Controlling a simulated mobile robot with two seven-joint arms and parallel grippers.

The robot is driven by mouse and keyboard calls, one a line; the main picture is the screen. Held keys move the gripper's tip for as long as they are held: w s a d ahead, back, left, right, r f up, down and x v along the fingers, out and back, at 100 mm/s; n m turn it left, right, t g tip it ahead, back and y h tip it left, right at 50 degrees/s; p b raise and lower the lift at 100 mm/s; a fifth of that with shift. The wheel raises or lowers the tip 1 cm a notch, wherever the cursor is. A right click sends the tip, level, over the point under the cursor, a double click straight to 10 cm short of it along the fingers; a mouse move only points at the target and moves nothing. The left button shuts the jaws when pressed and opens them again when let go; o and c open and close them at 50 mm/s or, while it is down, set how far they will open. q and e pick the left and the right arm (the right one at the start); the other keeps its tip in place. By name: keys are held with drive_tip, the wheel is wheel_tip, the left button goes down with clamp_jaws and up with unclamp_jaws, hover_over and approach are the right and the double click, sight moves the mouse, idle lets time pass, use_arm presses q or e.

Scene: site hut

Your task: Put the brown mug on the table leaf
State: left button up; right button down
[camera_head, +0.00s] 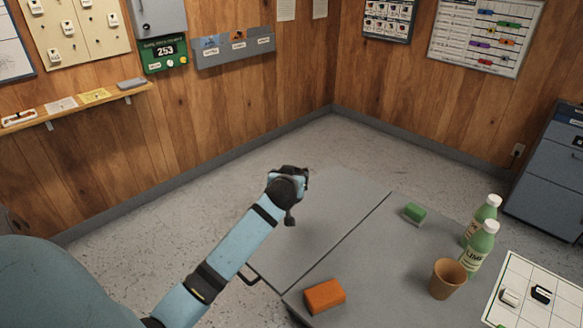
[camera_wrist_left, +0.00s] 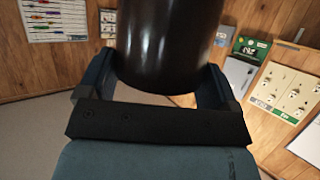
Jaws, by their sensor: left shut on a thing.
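The brown mug (camera_wrist_left: 165,45) is a dark, glossy cylinder that fills the top middle of the left wrist view. My left gripper (camera_wrist_left: 165,80) is shut on it, with one finger on each side. In the head view my left gripper (camera_head: 291,182) is at the near edge of the table leaf's far left part. The mug is largely hidden there behind the gripper and wrist. The table leaf (camera_head: 330,215) is the grey panel left of the seam, and its visible top is bare. I cannot tell the height of the mug above it. My right gripper is not in view.
Right of the seam, the table (camera_head: 375,265) holds an orange block (camera_head: 324,296), a green block (camera_head: 415,213), a tan cup (camera_head: 446,280), two green bottles (camera_head: 477,249) and a white gridded board (camera_head: 525,300). A grey cabinet (camera_head: 548,175) stands at the right wall.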

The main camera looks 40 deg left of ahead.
use_arm(q)
wheel_tip(320, 180, down, 6)
drive_tip(key=shift+f+b, duration=0.1)
drive_tip(key=shift+b, duration=0.2)
drive_tip(key=shift+f, duration=0.35)
drive_tip(key=shift+f+b, duration=0.3)
drive_tip(key=shift+f, duration=1.75)
drive_tip(key=shift+f, duration=0.15)
drive_tip(key=o, duration=1.2)
